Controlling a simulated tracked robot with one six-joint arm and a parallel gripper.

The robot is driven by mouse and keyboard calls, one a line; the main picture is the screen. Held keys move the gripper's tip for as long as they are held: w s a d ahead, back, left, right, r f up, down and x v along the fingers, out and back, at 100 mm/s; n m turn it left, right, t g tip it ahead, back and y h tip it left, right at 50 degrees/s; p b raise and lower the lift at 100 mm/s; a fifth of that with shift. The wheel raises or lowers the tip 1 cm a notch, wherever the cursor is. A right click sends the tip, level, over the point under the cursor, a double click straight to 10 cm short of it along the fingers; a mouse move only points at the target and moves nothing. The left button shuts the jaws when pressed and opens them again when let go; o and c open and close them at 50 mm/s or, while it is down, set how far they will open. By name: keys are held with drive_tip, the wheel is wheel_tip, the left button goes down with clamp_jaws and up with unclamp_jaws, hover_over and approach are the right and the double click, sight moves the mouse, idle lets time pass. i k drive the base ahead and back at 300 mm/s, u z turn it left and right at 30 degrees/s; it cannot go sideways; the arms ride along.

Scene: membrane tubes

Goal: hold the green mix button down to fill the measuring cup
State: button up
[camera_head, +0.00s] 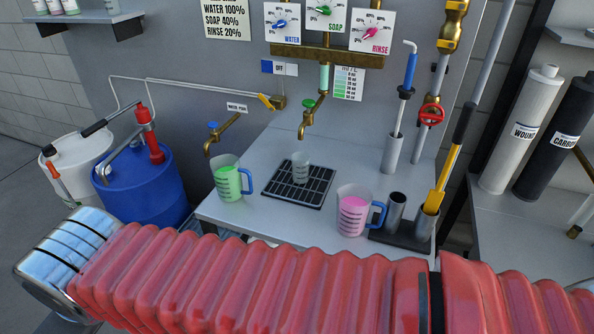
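A small clear measuring cup (301,168) stands upright on a black drain grate (322,205) at the middle of the bench, below and slightly left of a brass tap (306,124). No liquid can be made out in the cup. A small green part (309,103) sits on top of this tap; I cannot tell whether it is the mix button. A clear tube with pale green content (324,78) rises above the tap. Three dials (323,11) for water, soap and rinse hang above. My gripper is not in view; my red ribbed arm crosses the bottom.
A jug of green liquid (228,181) stands left of the grate, and a jug of pink liquid (352,212) right of it. A brass water tap (222,135) juts out at left. A blue drum (145,191) stands beside the bench. Tool holders (392,151) crowd its right side.

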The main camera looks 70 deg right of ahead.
sight(308, 103)
drive_tip(key=z, duration=2.55)
